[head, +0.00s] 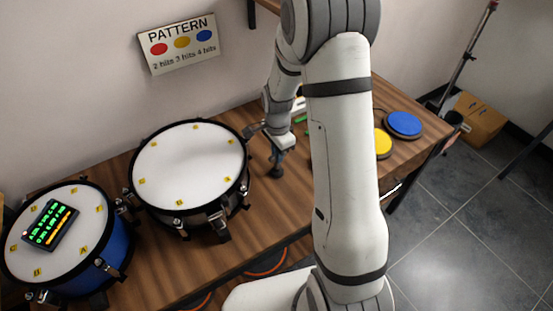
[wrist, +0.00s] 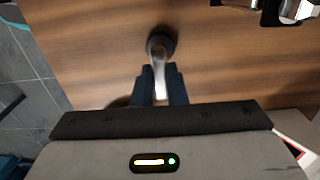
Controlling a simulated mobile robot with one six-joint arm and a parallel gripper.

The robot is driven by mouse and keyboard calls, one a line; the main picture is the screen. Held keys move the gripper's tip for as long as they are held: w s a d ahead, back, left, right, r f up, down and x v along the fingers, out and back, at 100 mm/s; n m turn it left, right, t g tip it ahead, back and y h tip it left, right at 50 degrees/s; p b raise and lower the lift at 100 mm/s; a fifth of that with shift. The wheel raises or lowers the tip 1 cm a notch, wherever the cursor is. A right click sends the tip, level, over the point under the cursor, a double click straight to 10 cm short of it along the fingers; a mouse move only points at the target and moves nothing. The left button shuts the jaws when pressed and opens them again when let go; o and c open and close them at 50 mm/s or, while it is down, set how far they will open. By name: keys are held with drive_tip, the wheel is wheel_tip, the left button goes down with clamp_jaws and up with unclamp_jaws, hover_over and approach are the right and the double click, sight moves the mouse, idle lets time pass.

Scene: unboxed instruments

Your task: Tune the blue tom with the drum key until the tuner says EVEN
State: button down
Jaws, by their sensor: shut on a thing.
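The blue tom (head: 118,243) stands at the left end of the wooden table, with lettered yellow tags round its white head. The tuner (head: 68,240), a dark device with small green and orange text, lies on that head; I cannot read its words. My gripper (head: 278,156) is low over the table, right of the second drum and well away from the blue tom. In the wrist view my gripper (wrist: 160,72) is shut on a grey metal shaft, which looks like the drum key (wrist: 160,82). A round dark base shows at its far end.
A second white-headed drum (head: 188,165) stands between my gripper and the blue tom. A yellow pad (head: 382,143) and a blue pad (head: 403,123) lie on the right of the table (head: 160,265). A PATTERN sign (head: 178,44) hangs on the wall.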

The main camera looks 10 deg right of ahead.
drive_tip(key=shift+r, duration=0.1)
drive_tip(key=shift+r+p, duration=1.65)
drive_tip(key=shift+r, duration=0.75)
idle(5.2)
